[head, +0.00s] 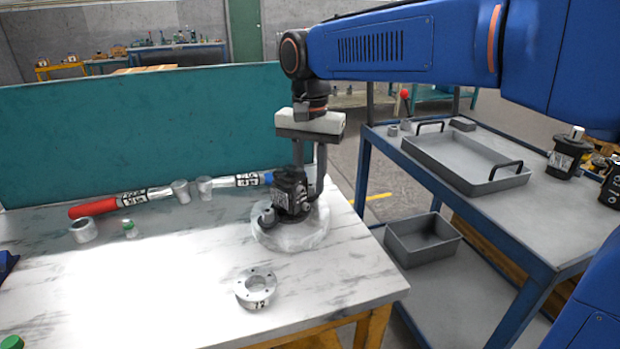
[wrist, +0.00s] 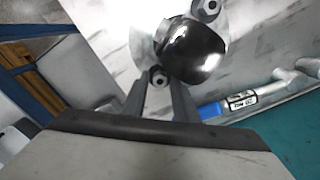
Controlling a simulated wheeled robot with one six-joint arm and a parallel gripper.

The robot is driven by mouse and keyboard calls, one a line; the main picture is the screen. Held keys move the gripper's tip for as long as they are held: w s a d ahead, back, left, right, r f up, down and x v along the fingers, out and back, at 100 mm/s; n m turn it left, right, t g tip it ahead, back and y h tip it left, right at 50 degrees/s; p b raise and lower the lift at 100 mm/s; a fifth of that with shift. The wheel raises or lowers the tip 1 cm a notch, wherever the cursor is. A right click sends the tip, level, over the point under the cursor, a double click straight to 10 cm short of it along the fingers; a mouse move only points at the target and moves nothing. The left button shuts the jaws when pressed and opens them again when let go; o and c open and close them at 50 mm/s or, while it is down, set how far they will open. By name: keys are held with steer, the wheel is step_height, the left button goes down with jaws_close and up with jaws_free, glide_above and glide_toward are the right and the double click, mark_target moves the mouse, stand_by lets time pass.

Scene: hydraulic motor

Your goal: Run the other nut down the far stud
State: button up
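The black motor (head: 291,190) stands upright on a round pale base (head: 262,238) near the table's right end; its shiny dark top (wrist: 192,52) fills the middle of the wrist view. One nut (head: 268,214) sits at the motor's near left side; it also shows at the top of the wrist view (wrist: 207,8). The far nut (wrist: 158,77) lies between my fingertips, on the other side of the motor. My gripper (wrist: 160,88) points down with both fingers flanking this nut and appears shut on it. In the head view, the motor hides this nut and part of my gripper (head: 312,185).
A silver flanged ring (head: 256,288) lies on the table's front part. A red-handled tool (head: 105,206), small cylinders and a blue-ended tool (wrist: 212,109) lie along the teal panel (head: 130,130). A side bench (head: 480,215) with a grey tray (head: 465,165) stands at right.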

steer(key=shift+c, duration=0.4)
jaws_close()
steer(key=shift+m, duration=0.6)
steer(key=shift+o, duration=0.4)
jaws_free()
steer(key=shift+r, duration=0.1)
